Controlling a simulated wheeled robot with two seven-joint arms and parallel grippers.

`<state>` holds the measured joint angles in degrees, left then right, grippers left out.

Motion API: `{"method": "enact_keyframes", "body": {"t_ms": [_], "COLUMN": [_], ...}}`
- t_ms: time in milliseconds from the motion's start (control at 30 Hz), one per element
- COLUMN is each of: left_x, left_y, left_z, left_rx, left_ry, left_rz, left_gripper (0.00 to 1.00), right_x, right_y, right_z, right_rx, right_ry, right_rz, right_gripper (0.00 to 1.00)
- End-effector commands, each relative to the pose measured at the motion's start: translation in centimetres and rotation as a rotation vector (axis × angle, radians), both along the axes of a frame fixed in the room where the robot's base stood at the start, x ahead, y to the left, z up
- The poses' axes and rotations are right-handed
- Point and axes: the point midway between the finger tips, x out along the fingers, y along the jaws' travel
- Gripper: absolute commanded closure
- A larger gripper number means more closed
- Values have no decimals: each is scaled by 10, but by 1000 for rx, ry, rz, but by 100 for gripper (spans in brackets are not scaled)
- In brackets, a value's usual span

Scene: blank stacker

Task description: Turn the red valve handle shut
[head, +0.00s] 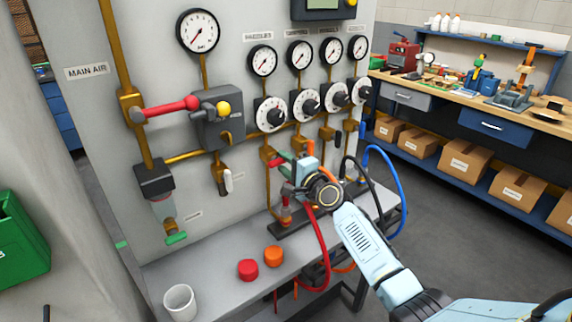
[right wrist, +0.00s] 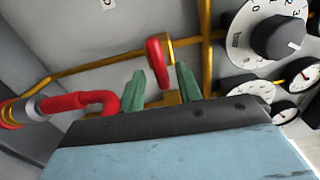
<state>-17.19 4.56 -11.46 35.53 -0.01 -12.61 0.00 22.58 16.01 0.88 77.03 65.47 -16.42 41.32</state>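A small red valve handle (right wrist: 157,62) stands on a brass valve in the right wrist view, just beyond my fingertips and roughly in line with the gap between them. In the head view this handle (head: 275,162) is small and partly covered by my gripper. My right gripper (head: 281,168) is at the panel; in the right wrist view its two green fingers (right wrist: 162,82) are apart with nothing visibly clamped. Whether they touch the handle, I cannot tell. My left gripper is not in view.
A larger red lever (head: 170,107) sits on the main air line at left. Dial regulators (head: 271,114) are above my gripper. A red hose (head: 322,240) hangs below it; a blue hose (head: 390,165) is at right. Red and orange caps (head: 248,269) and a white cup (head: 180,301) stand on the shelf.

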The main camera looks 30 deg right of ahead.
Motion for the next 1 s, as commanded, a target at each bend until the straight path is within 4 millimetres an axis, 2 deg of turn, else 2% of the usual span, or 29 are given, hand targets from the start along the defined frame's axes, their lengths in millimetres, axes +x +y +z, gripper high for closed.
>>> {"method": "enact_keyframes", "body": {"t_ms": [167, 267, 367, 800, 1000], "left_x": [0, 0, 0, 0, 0], "left_y": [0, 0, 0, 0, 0], "left_z": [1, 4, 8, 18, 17], "left_rx": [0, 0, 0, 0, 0], "left_ry": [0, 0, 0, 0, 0], "left_rz": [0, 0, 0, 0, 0], "left_gripper": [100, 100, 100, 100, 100], "right_x": [-2, -9, -24, -109, -128], "right_y": [-2, -3, -5, -15, -18], "right_z": [1, 1, 2, 0, 1], "right_rx": [-2, -2, -3, -2, -1], "right_ry": [-2, -2, 0, 2, 0], "right_rz": [-3, -3, -3, 0, 0], "right_gripper": [65, 65, 65, 65, 65]}}
